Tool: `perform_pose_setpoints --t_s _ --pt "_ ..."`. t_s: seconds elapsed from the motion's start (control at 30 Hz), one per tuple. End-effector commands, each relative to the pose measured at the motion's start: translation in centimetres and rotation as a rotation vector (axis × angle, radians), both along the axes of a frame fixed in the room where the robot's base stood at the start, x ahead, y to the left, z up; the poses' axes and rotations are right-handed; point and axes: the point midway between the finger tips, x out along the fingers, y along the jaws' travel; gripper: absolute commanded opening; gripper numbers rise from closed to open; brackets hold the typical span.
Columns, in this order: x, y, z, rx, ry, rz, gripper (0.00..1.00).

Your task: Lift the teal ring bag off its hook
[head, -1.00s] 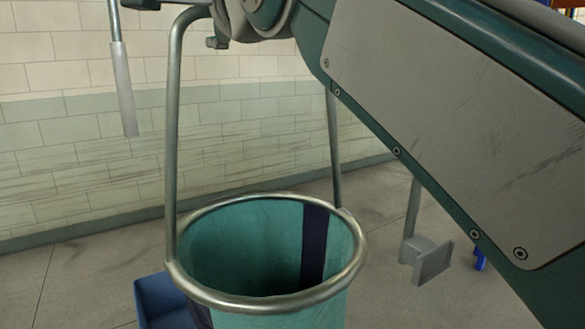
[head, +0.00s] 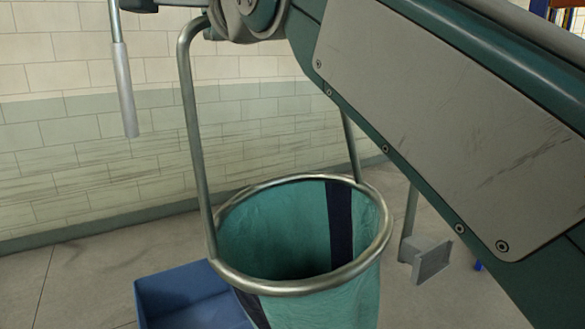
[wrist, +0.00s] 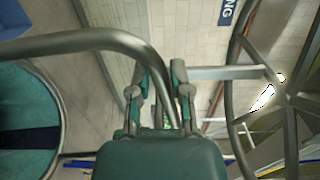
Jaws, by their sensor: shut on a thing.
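The teal ring bag (head: 290,240) has a round metal rim, a dark stripe and a tall metal handle (head: 197,130). It hangs below my arm in the head view, its rim slightly tilted and its bottom cut off. In the wrist view the bag (wrist: 25,105) is at the left edge, and its curved handle (wrist: 90,40) runs to my gripper (wrist: 163,68). My gripper is shut on the handle; the exact contact is partly hidden by its own fingers. I cannot clearly make out the hook.
A blue bin (head: 185,295) stands on the floor just left of the bag. A rod with a grey grip (head: 126,85) hangs at upper left. A grey block-like foot (head: 428,258) stands right of the bag. The tiled wall (head: 85,140) is behind; open floor lies at lower left.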

Motion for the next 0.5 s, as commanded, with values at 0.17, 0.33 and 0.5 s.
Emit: perform_pose_setpoints --t_s 0.17,0.33,0.5 --pt "0.2 0.1 0.4 0.001 0.006 0.001 0.0" --pt "0.1 0.1 1.3 0.005 0.004 0.001 0.0" --pt "0.0 0.1 2.2 0.006 0.001 0.001 0.0"
